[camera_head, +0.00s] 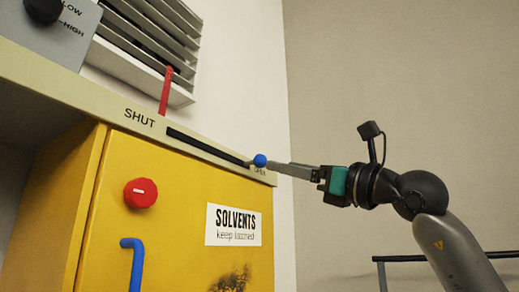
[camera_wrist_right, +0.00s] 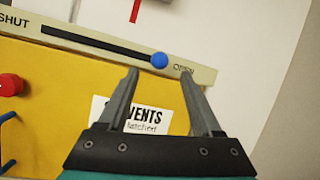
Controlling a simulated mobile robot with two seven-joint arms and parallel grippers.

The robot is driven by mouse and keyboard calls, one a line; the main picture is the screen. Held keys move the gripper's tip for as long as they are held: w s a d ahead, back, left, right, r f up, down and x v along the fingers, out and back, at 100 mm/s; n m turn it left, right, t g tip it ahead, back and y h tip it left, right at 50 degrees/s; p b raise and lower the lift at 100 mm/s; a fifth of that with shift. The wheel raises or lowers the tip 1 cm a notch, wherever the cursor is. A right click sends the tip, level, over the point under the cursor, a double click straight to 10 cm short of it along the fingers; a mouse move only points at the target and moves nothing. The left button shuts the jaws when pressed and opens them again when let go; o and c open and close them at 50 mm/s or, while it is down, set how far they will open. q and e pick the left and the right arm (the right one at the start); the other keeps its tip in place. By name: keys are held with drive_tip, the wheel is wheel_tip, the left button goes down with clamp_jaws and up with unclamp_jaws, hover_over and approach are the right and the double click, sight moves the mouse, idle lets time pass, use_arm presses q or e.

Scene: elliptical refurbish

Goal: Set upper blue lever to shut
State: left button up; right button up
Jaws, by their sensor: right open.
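The upper blue lever shows as a round blue knob (camera_head: 260,160) at the right end of a dark slot, beside the word OPEN. The word SHUT is at the slot's left end. In the right wrist view the blue knob (camera_wrist_right: 159,60) lies just beyond and between the fingertips. My right gripper (camera_head: 270,163) comes in from the right with its fingertips close to the knob. It also shows in the right wrist view (camera_wrist_right: 160,73), open with nothing between its fingers. Contact with the knob cannot be told. My left gripper is not in view.
The slot is in a beige rail (camera_head: 70,92) above a yellow cabinet (camera_head: 180,235) with a red knob (camera_head: 140,193), a blue handle (camera_head: 132,262) and a solvents label (camera_head: 233,225). A red lever (camera_head: 166,92) and grey louvres (camera_head: 150,40) are above the rail.

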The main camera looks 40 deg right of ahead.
sight(260, 161)
drive_tip(key=p+x, duration=0.3)
drive_tip(key=x, duration=0.4)
drive_tip(key=shift+w+a+r+p, duration=0.15)
drive_tip(key=shift+w+p, duration=0.15)
drive_tip(key=shift+w, duration=0.15)
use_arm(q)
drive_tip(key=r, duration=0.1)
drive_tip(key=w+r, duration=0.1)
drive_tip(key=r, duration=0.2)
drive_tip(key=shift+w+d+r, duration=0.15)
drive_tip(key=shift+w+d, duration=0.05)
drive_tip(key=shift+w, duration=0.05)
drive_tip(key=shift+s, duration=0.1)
use_arm(e)
drive_tip(key=shift+c, duration=0.3)
clamp_jaws()
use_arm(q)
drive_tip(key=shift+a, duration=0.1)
